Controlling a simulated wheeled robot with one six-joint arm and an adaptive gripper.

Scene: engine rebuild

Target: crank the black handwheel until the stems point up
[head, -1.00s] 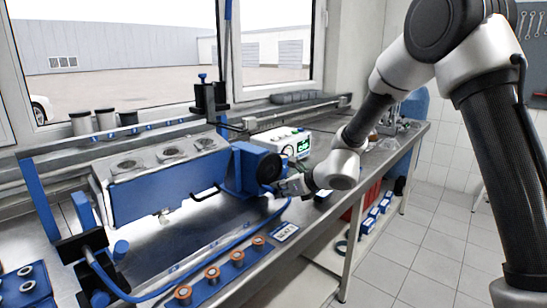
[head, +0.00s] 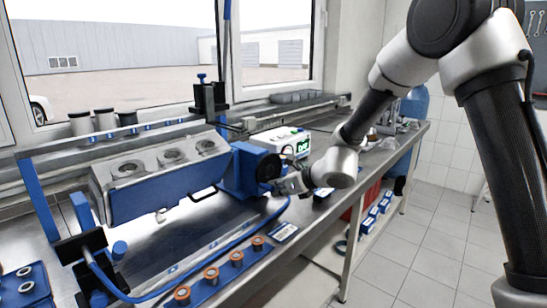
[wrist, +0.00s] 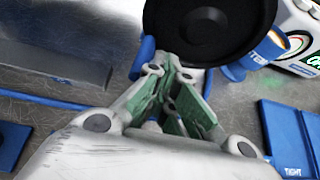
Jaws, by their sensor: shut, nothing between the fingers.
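The black handwheel (head: 268,168) sits on the right end of the blue stand, in front of its blue housing. It also shows large at the top of the wrist view (wrist: 208,28). My gripper (head: 283,185) is at the wheel's lower right edge. In the wrist view my gripper (wrist: 174,72) is shut and empty, with its fingertips at the lower rim; I cannot tell whether they touch. The cylinder head (head: 150,186) hangs tilted in the stand, its upper face with round openings leaning towards the camera. I cannot make out the stems clearly.
A workbench (head: 330,222) runs below the window. A grey instrument with a green display (head: 283,142) stands behind the wheel. A blue strip with several copper-coloured rings (head: 224,268) lies in front. A blue hose curves along the bench. A blue tray (head: 24,287) is front left.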

